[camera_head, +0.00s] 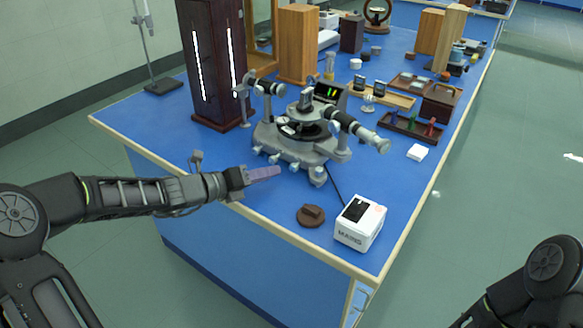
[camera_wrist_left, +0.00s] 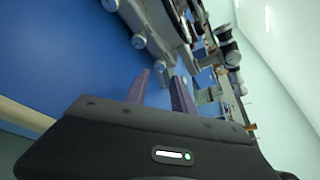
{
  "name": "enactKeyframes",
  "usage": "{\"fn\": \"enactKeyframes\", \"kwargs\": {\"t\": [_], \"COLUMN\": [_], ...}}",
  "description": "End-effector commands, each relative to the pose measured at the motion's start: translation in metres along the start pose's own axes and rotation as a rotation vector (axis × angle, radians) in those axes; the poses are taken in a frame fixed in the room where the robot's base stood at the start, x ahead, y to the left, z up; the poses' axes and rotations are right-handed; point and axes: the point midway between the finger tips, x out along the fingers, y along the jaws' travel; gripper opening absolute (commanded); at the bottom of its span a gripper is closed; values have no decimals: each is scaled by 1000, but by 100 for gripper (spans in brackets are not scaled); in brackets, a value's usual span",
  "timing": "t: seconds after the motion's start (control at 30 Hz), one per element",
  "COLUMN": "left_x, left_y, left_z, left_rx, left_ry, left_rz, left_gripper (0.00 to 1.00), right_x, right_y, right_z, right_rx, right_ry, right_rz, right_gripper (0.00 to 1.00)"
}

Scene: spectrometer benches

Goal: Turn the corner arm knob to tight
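The grey spectrometer (camera_head: 300,140) stands on the blue bench, with several small round knobs along its near base edge. One knob (camera_head: 318,176) sits at the near right corner; I cannot tell which knob is the corner arm knob or how it is turned. My left gripper (camera_head: 278,171) is just in front of this edge, its purple fingers pointing right. I see no contact. My right gripper is out of view.
A white MAINS box (camera_head: 358,225) and a brown round piece (camera_head: 310,216) lie near the front corner. A dark lamp housing (camera_head: 212,65) stands behind the left gripper. Trays with small parts (camera_head: 411,127) fill the right side. Bare blue bench (camera_head: 265,215) lies in front of the gripper.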

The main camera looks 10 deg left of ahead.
Motion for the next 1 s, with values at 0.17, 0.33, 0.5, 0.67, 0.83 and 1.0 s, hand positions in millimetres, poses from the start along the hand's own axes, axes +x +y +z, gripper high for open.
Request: {"fn": "enactKeyframes", "kwargs": {"t": [0.17, 0.33, 0.5, 0.67, 0.83, 1.0], "left_x": [11, 34, 61, 76, 78, 78], "left_y": [0, 0, -1, -1, 0, 0], "left_z": [-1, -1, -1, 0, 0, 0], "left_rx": [-1, -1, 0, 1, 1, 1], "left_ry": [1, 1, 0, 0, 0, 0], "left_rz": [-3, -5, -5, -3, 0, 0], "left_gripper": [30, 30, 30, 30, 30, 28], "right_x": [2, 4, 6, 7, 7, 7], "right_y": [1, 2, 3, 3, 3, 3], "right_z": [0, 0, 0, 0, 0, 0], "right_rx": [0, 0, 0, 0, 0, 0], "right_ry": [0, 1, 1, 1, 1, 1], "right_rz": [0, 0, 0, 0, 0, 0], "right_gripper": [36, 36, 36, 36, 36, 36]}}
